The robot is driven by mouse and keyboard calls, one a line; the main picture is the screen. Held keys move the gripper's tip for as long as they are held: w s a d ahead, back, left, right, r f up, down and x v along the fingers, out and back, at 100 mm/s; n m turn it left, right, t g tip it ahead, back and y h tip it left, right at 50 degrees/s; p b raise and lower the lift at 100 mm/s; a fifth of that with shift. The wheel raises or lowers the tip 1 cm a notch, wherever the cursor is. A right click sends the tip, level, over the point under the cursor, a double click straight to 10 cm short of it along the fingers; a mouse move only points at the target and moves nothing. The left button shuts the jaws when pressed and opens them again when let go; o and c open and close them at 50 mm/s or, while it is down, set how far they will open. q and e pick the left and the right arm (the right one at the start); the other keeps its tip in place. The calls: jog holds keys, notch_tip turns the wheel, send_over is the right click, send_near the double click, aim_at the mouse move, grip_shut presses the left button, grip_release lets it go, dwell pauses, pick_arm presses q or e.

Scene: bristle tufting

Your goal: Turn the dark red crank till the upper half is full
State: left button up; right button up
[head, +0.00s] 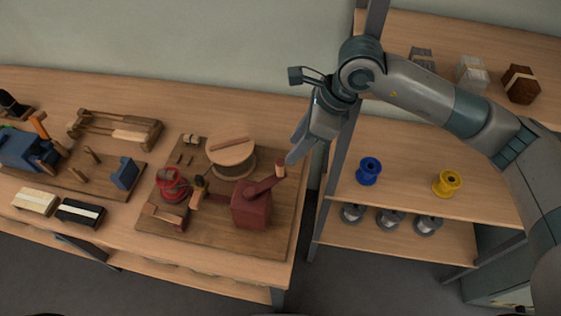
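The dark red crank (265,187) reaches from the top of a dark red box (250,208) up and right to a short wooden handle (281,170). My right gripper (294,157) is above and just right of this handle, fingers pointing down and left. Whether they touch the handle, and how far apart they are, I cannot tell. A round pale wooden disc (231,146) on a drum-like body stands behind the box, with a thin strip across its top. Bristles on it are too small to make out. My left gripper is out of view.
A brown board (275,246) on the bench carries these, with a red spool (172,184) at left. Blue tools stand farther left. On the right shelf are a blue spool (369,171), a yellow spool (447,183) and grey spools below. A dark post (335,180) stands close to my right gripper.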

aim_at(281, 165)
jog(key=p+x, duration=0.3)
jog(key=x, duration=0.6)
jog(key=shift+a+f, duration=0.1)
jog(key=shift+f, duration=0.15)
grip_shut()
